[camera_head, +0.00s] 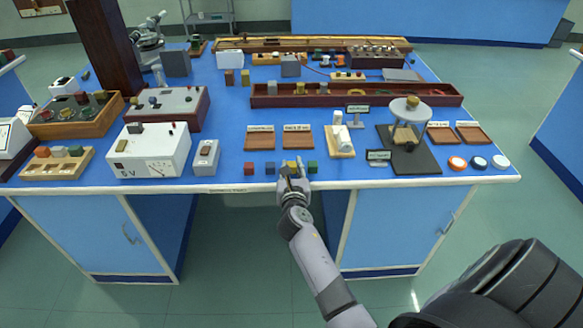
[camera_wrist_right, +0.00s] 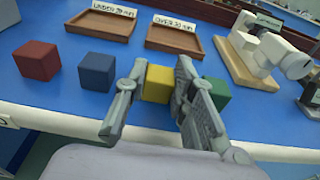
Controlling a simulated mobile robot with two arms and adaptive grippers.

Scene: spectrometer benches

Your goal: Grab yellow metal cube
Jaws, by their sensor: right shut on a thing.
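The yellow metal cube (camera_wrist_right: 158,82) sits on the blue bench top near its front edge. In the head view only a small part of the yellow cube (camera_head: 292,165) shows past my gripper. My right gripper (camera_wrist_right: 157,90) has one finger on each side of the cube, shut on it. In the head view the right gripper (camera_head: 291,172) reaches over the bench's front edge. The cube appears to rest on the bench still. My left gripper is not in view.
A blue cube (camera_wrist_right: 97,73) and a red cube (camera_wrist_right: 37,61) stand left of the yellow one, and a green cube (camera_wrist_right: 217,94) stands close on its right. Behind are two wooden trays (camera_head: 260,140) (camera_head: 298,140) and an instrument on a wooden base (camera_head: 341,152).

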